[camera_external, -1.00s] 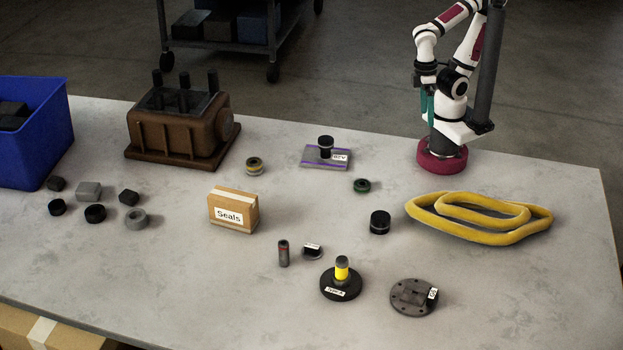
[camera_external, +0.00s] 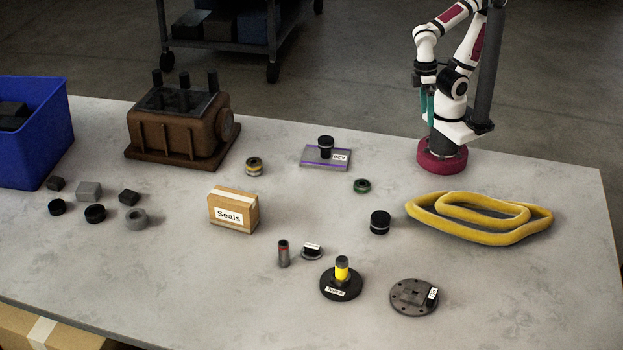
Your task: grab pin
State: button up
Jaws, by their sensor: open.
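A small upright grey cylinder with a red band near its top (camera_external: 283,254) stands on the table at front centre and looks like the pin. A black round base with a yellow-banded post (camera_external: 342,271) stands to its right, also upright. My gripper (camera_external: 427,119) has teal fingers pointing down beside my arm's base at the back right. It is open with nothing seen between the fingers, far from the pin.
Beside the pin lies a small labelled part (camera_external: 312,252). A Seals box (camera_external: 233,211), a brown engine block (camera_external: 180,130), a blue bin (camera_external: 45,145), a flanged disc (camera_external: 413,297) and yellow belts (camera_external: 480,218) stand around. The front left table is clear.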

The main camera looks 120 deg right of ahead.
jog(key=c, duration=0.5)
jog(key=shift+o, duration=0.2)
jog(key=w+d+f+n+t+h, duration=0.1)
jog(key=w+d+f+n+t, duration=0.15)
jog(key=w, duration=0.85)
jog(key=w+d+f+n+t+h, duration=0.1)
jog(key=w+d+t, duration=0.15)
jog(key=w, duration=0.75)
jog(key=w+d+f+n+t, duration=0.2)
jog(key=w+t, duration=0.1)
jog(key=w, duration=0.8)
jog(key=n+t+y, duration=0.4)
jog(key=n+y, duration=0.3)
send_near(284, 248)
jog(key=shift+m, duration=0.25)
jog(key=x, duration=0.3)
jog(key=f+x, duration=0.1)
jog(key=x, duration=0.2)
jog(key=d+x, duration=0.1)
jog(key=x, duration=0.2)
jog(key=shift+w+a+f, duration=0.1)
jog(key=shift+a+f, duration=0.1)
jog(key=shift+f, duration=0.15)
